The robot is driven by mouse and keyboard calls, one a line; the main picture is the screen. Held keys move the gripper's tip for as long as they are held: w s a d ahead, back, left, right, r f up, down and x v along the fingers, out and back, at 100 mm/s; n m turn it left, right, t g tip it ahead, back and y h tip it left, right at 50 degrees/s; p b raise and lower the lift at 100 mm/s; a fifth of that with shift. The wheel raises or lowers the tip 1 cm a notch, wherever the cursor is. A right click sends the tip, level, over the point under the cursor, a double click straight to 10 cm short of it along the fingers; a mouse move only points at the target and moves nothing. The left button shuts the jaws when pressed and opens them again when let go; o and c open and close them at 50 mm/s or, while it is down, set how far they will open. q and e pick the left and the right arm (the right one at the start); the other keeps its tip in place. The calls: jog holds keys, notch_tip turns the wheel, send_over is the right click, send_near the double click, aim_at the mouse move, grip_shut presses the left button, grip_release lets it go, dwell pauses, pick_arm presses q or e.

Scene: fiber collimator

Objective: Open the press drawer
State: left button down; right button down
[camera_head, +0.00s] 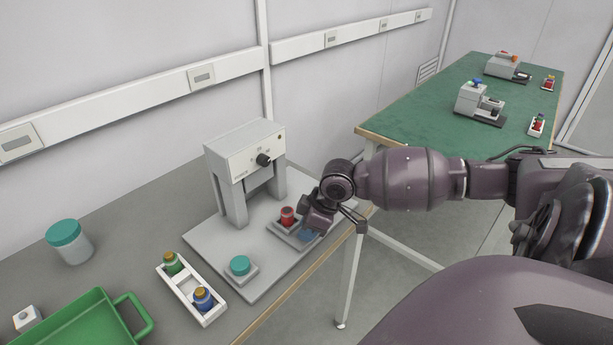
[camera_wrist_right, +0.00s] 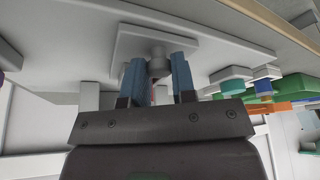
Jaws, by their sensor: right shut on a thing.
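The press (camera_head: 245,165) is a light grey frame with a dark knob on its head, standing on a flat grey base plate (camera_head: 215,262). Its drawer (camera_head: 279,228) is a low grey tray at the front right of the base, with a red cylinder (camera_head: 287,215) on it. My right gripper (camera_head: 308,234) is at the drawer's front edge, partly covering it. In the right wrist view, the blue fingers (camera_wrist_right: 158,72) are shut on a round grey drawer knob (camera_wrist_right: 156,50). My left gripper is out of view.
A teal-topped button (camera_head: 240,265) sits on the base plate. A white rack (camera_head: 190,290) holds a green and a blue bottle. A teal-lidded jar (camera_head: 70,242) and a green tray (camera_head: 88,322) stand left. The bench's front edge lies close to the right gripper.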

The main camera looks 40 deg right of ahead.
jog(key=c, duration=0.9)
grip_release()
jog(key=shift+r, duration=0.35)
jog(key=p+v, duration=0.3)
jog(key=v, duration=0.7)
